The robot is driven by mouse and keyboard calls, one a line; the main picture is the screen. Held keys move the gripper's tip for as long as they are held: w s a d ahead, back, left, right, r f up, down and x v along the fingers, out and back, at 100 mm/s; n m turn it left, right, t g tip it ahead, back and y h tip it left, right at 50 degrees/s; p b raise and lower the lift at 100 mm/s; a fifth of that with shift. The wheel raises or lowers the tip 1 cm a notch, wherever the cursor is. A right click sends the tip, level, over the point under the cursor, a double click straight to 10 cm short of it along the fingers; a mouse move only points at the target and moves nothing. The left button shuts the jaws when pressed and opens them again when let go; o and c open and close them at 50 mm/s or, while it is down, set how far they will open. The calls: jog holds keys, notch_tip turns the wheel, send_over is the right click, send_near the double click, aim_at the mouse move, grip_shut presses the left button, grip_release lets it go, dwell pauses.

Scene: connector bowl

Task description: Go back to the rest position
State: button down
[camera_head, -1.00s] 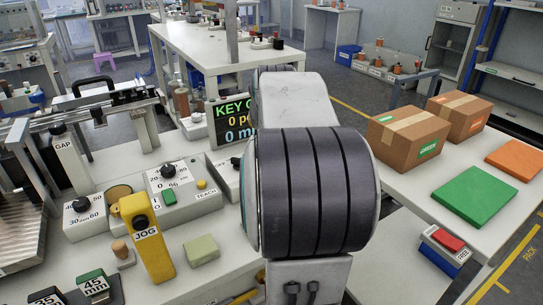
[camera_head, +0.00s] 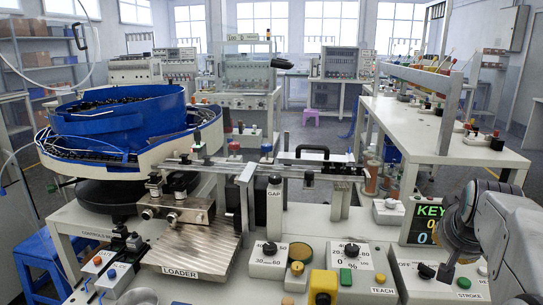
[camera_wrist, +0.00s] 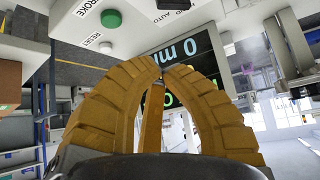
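My gripper (camera_wrist: 165,66) shows in the wrist view with its ribbed yellow fingers bent together and their tips meeting. I see nothing held between them. Beyond the tips is the dark KEY display (camera_wrist: 178,62), seen turned in this view. The green button (camera_wrist: 111,19) on the white panel is beyond the fingers at the upper left. In the head view my arm is at the right edge, in front of the right end of the control panel. The display (camera_head: 424,224) stands just left of the arm, partly hidden by it. The fingertips cannot be made out in the head view.
A blue bowl feeder (camera_head: 120,115) stands at the left. The rail with a black handle (camera_head: 312,150) runs to the middle. The yellow JOG lever (camera_head: 323,285) and a yellow knob (camera_head: 380,278) are on the front panel. A white bench (camera_head: 430,130) is behind at right.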

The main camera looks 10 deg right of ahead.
jog(key=s+a+r+n+g+y+p, duration=0.1)
jog(key=s+a+r+n+y+p, duration=0.15)
jog(key=a+p, duration=0.4)
jog(key=s+a+r+n+y+p, duration=0.1)
jog(key=s+a+r+n+p, duration=0.2)
jog(key=a, duration=0.7)
jog(key=s+a+r+n+g+y+p, duration=0.1)
jog(key=s+a+r+n+g+p, duration=0.1)
jog(key=s+a+p, duration=0.6)
jog(key=shift+s+a+r+y, duration=0.2)
jog(key=shift+s+a+y, duration=0.15)
jog(key=shift+s+a, duration=0.7)
